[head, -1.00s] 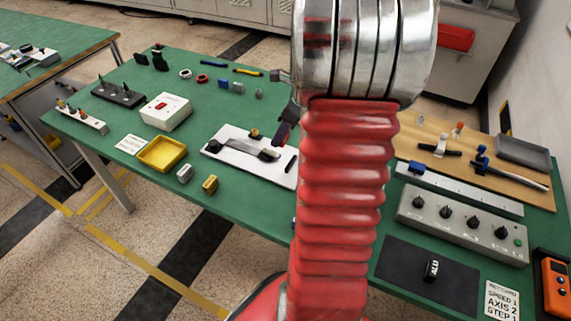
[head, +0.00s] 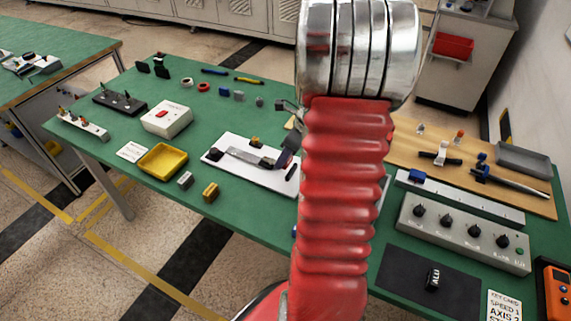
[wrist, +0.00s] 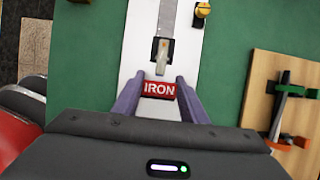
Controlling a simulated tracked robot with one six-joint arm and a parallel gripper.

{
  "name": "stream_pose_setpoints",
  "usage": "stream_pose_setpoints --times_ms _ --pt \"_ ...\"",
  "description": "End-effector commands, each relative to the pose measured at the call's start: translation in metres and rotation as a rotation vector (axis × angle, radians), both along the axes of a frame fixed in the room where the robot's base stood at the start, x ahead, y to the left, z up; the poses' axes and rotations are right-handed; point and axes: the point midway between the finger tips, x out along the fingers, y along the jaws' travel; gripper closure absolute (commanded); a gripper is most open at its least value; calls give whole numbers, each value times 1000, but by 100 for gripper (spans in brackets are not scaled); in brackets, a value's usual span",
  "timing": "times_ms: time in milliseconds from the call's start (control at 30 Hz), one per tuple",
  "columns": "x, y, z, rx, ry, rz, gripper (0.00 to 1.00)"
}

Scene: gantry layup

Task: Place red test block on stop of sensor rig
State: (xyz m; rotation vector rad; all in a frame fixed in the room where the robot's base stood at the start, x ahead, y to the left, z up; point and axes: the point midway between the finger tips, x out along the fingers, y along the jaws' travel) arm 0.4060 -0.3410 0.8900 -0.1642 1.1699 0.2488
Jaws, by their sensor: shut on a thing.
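The red test block (wrist: 159,89), marked IRON, sits between the two purple-grey fingers of my gripper (wrist: 158,92) in the wrist view. The fingers are shut on its sides. It is over the white base of the sensor rig (wrist: 140,45), just short of a dark sensor piece with a pale tip (wrist: 160,62) on the metal rail. I cannot tell whether the block touches the base. In the head view the rig's white base (head: 222,166) lies left of my arm, and the red block is not visible there.
A brass knob (wrist: 203,9) stands right of the rail. A wooden board with tools (wrist: 284,95) is at the right. In the head view a yellow tray (head: 162,160) and small grey and yellow blocks stand left of the rig. A white box with a red button (head: 166,118) is farther left.

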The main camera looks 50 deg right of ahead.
Motion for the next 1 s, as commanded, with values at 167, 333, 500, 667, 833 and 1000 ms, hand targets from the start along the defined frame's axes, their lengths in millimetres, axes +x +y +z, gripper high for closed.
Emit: stream_pose_setpoints --times_ms 167,333,500,667,833,1000 --pt "0 -1 -1 -2 -2 0 98" --pt "0 0 -2 -2 -1 0 98" --pt "0 0 -20 2 2 -1 98" --pt "0 0 -37 -1 0 0 98" --pt "0 -1 -38 -3 -1 1 98" --pt "0 -1 -39 -2 -1 0 98"
